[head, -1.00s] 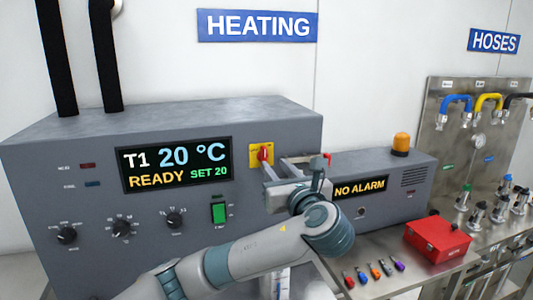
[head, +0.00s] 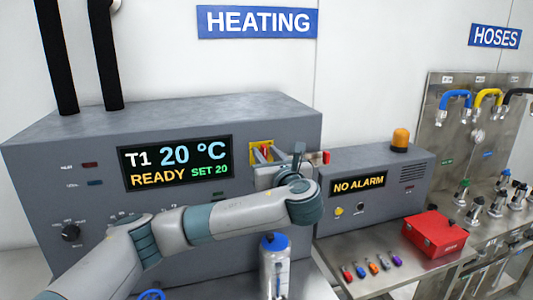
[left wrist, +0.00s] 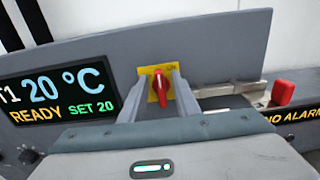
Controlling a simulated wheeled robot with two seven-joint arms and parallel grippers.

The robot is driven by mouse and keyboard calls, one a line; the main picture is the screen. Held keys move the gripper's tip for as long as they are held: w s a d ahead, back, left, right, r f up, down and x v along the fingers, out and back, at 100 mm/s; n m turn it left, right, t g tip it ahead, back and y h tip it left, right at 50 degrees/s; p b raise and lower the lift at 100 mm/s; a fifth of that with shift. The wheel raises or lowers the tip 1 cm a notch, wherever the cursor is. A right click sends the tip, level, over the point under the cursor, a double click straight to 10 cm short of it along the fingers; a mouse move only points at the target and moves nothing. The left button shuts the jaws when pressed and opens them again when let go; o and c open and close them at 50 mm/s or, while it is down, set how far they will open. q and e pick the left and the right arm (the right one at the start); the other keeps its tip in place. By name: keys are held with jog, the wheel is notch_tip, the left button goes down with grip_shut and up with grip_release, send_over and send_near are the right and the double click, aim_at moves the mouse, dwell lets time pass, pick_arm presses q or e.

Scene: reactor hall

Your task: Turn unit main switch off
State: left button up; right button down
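The unit main switch is a red rotary knob (left wrist: 159,84) on a yellow plate (head: 261,144), on the front of the grey heating unit (head: 225,112), right of its display. In the left wrist view the knob's grip stands about upright. My left gripper (left wrist: 164,92) is in front of the switch, its two fingers apart, one on each side of the knob. A gap shows beside the knob, so it does not look clamped; contact is unclear. In the head view the fingers (head: 262,158) hide most of the knob. My right gripper is not in view.
The display (head: 175,162) reads T1 20 °C, READY, SET 20. A red block (left wrist: 283,92) on a metal bar sits right of the switch. The alarm box (head: 380,165) reads NO ALARM. A blue-capped bottle (head: 274,265) stands below my arm. A red box (head: 435,233) is on the bench.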

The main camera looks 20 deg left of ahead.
pick_arm(q)
grip_shut()
